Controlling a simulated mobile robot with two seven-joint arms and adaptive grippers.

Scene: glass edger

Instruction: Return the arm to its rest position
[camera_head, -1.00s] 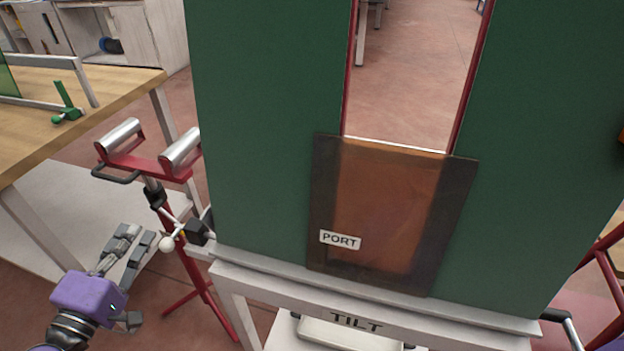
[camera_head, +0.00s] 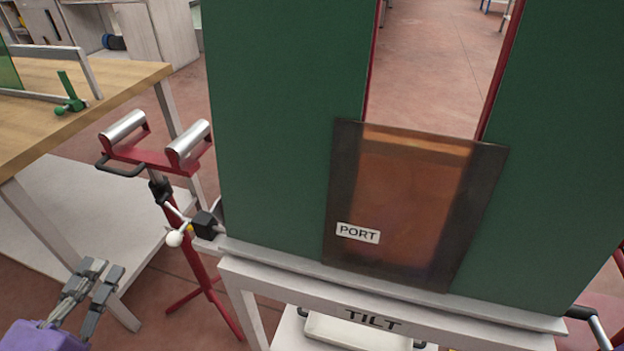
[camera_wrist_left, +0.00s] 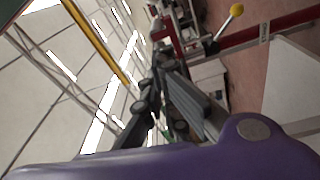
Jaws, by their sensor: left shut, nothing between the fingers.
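My left gripper (camera_head: 98,268) is at the lower left of the head view, with its purple body at the bottom edge and grey fingers pointing up. It is shut and empty, and apart from the wooden bench and the roller stand. In the left wrist view my gripper's fingers (camera_wrist_left: 170,95) show above the purple housing, with nothing held. My right gripper is not in view.
A green panel (camera_head: 275,130) with a brown translucent plate labelled PORT (camera_head: 405,195) stands on a white frame marked TILT (camera_head: 300,290). A red roller stand (camera_head: 150,155) and a wooden bench (camera_head: 100,85) stand left. Reddish floor shows between them.

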